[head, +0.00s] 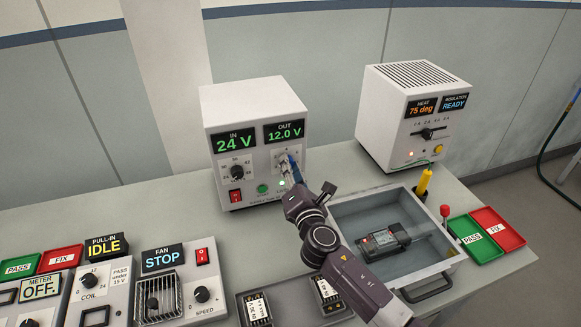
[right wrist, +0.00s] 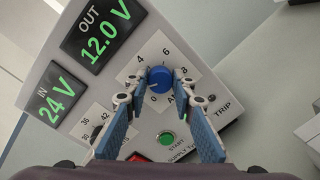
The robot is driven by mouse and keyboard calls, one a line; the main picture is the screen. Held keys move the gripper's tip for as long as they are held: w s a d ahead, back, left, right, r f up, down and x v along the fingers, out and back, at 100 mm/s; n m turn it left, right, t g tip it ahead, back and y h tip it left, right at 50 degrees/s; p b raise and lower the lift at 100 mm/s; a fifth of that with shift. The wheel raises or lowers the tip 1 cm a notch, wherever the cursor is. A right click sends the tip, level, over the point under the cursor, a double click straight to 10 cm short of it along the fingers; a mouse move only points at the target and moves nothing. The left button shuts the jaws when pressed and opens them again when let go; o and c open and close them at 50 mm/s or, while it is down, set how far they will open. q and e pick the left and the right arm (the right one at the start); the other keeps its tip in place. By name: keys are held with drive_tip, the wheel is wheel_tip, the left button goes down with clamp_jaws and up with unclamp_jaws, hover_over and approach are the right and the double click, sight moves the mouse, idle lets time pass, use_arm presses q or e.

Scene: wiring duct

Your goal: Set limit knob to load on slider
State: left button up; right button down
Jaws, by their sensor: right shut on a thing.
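The limit knob is blue (right wrist: 159,78) and sits on a dial marked 0, 4, 6, 8 and A on the white supply box (head: 225,112). My right gripper (head: 289,172) is at this knob; in the right wrist view its blue-padded fingers (right wrist: 160,86) are shut on the knob from both sides. The fingers hide part of the dial, and I cannot tell where the knob points. A slider (head: 428,133) with a black handle sits on the white heat box (head: 385,125) at the right, near the middle of its scale. My left gripper is not in view.
The supply displays (head: 284,132) read IN 24 V and OUT 12.0 V. A grey drawer-like tray (head: 345,222) holding a black device (head: 384,241) stands beside my right arm. Pass and fix trays (head: 500,228) lie at the right. Control panels (head: 100,285) fill the front left.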

drive_tip(key=c, duration=1.6)
unclamp_jaws()
drive_tip(key=v, duration=1.2)
